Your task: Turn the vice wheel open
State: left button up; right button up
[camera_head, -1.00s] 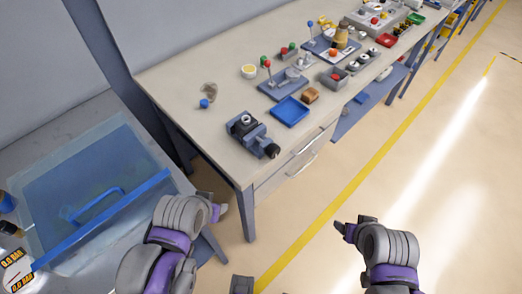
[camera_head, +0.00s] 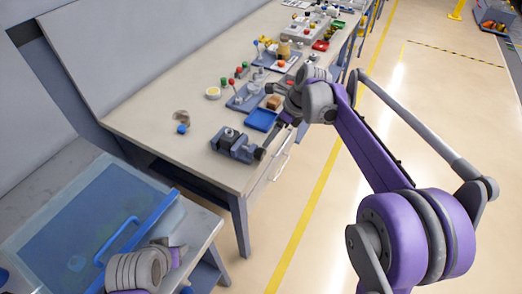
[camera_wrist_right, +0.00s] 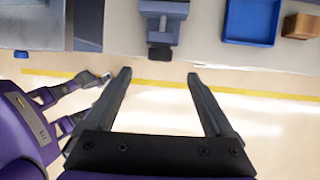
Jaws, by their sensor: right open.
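The vice (camera_head: 232,145) is a grey-blue block on the near end of the bench, with a dark vice wheel (camera_head: 259,153) facing the bench's front edge. In the right wrist view the vice (camera_wrist_right: 164,12) is at the top centre and its dark wheel (camera_wrist_right: 159,52) points down toward my fingers. My right gripper (camera_wrist_right: 159,76) is open and empty, its fingertips just short of the wheel and spread to either side of it. In the head view this gripper (camera_head: 274,142) is beside the wheel. My left gripper (camera_head: 178,252) is low at the left, away from the vice; its jaws are unclear.
A blue tray (camera_head: 262,120) and a brown block (camera_head: 274,102) lie beyond the vice. A small blue-capped item (camera_head: 182,129) is to its left. A blue see-through tank (camera_head: 75,225) stands lower left. The floor (camera_head: 325,215) in front of the bench is clear.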

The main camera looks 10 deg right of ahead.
aim_at(262, 150)
jog(key=x, duration=1)
jog(key=shift+w+f, duration=0.1)
jog(key=shift+f, duration=0.2)
jog(key=c, duration=1.4)
